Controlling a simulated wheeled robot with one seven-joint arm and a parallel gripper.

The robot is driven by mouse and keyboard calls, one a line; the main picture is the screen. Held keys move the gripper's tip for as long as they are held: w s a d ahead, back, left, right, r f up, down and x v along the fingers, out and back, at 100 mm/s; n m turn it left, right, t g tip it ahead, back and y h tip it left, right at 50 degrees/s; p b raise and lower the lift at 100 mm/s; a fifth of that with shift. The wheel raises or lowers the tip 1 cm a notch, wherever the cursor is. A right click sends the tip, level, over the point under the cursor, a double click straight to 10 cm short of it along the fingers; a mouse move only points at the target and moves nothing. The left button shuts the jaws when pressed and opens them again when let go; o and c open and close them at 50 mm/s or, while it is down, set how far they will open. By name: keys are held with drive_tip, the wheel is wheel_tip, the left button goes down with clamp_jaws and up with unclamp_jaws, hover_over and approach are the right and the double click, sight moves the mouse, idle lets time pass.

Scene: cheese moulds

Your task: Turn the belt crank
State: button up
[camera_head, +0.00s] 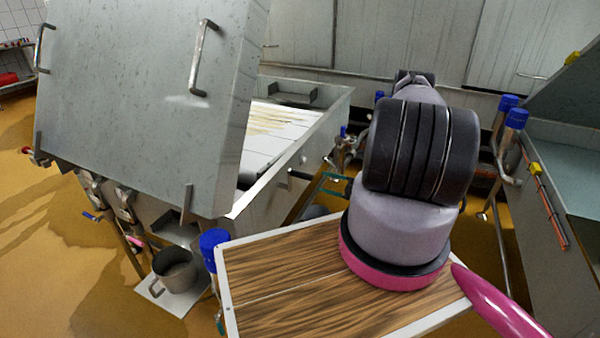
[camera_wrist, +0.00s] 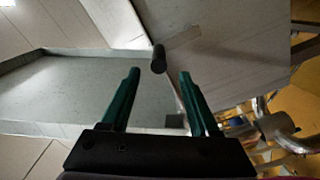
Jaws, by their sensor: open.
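A steel vat (camera_head: 310,125) with a raised lid panel (camera_head: 140,95) stands left of my arm. Another steel tank (camera_head: 570,175) is at the right. Blue-capped pipes (camera_head: 507,102) stand between. A pot (camera_head: 176,270) sits low at the left. The yellow floor at far left is open.

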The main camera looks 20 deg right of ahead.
sight(306, 176)
drive_tip(key=w+a+n, duration=0.2)
drive_tip(key=n, duration=0.5)
drive_tip(key=w+a+n, duration=0.2)
drive_tip(key=n, duration=0.5)
drive_tip(key=w+a+n, duration=0.2)
drive_tip(key=n, duration=0.6)
drive_tip(key=shift+w+a+r, duration=0.1)
clamp_jaws()
idle(0.8)
